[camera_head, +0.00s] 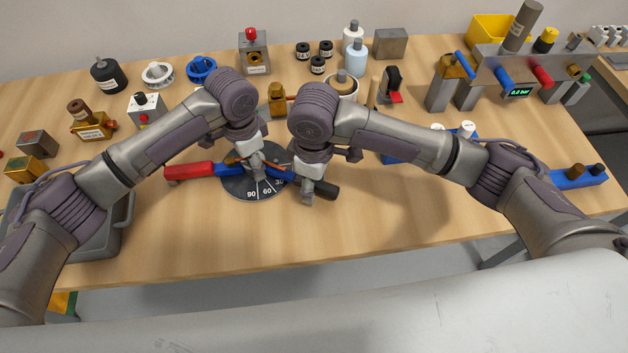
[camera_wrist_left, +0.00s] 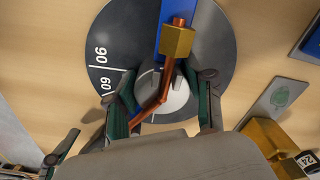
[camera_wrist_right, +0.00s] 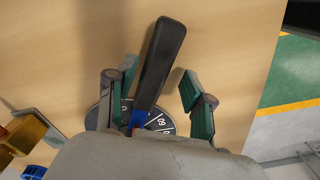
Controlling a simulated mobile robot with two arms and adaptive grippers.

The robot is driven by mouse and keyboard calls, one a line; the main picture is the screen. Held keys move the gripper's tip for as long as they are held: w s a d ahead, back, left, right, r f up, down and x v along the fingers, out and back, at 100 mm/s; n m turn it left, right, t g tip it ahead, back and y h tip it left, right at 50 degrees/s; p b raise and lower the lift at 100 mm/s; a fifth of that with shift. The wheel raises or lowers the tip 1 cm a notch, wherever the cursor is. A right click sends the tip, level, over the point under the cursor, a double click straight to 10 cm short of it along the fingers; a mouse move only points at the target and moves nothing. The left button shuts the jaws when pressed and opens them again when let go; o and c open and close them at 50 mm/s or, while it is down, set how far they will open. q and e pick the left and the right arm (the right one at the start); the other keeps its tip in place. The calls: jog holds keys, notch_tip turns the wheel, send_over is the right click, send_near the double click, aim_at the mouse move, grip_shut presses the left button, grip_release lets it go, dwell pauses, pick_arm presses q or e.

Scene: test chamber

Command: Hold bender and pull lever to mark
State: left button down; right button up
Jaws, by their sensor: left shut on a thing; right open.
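The bender has a dark round dial (camera_head: 236,188) marked 90, 60 and 30, a red-ended handle (camera_head: 190,171) to the left and a blue lever with a black grip (camera_head: 325,189) to the right. In the left wrist view a copper tube (camera_wrist_left: 166,90) passes a brass block (camera_wrist_left: 177,42) and bends across the grey hub (camera_wrist_left: 178,98). My left gripper (camera_head: 256,167) is shut on the bender, its fingers either side of the hub. My right gripper (camera_head: 306,190) is open, with the black grip (camera_wrist_right: 160,60) between its fingers; contact is not clear. The lever's pointer against the marks is hidden.
A grey tray (camera_head: 122,225) stands at the front left. Bottles, valves and small blocks line the back. A grey fixture with a pressure display (camera_head: 518,92) stands at the right, and a blue rack (camera_head: 580,179) lies near the right edge. The front middle of the table is clear.

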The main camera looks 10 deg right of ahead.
pick_arm(q)
jog(key=shift+a, duration=0.15)
pick_arm(e)
notch_tip(320, 180, up, 12)
dwell(0.4)
pick_arm(q)
jog(key=shift+c, duration=1.7)
grip_release()
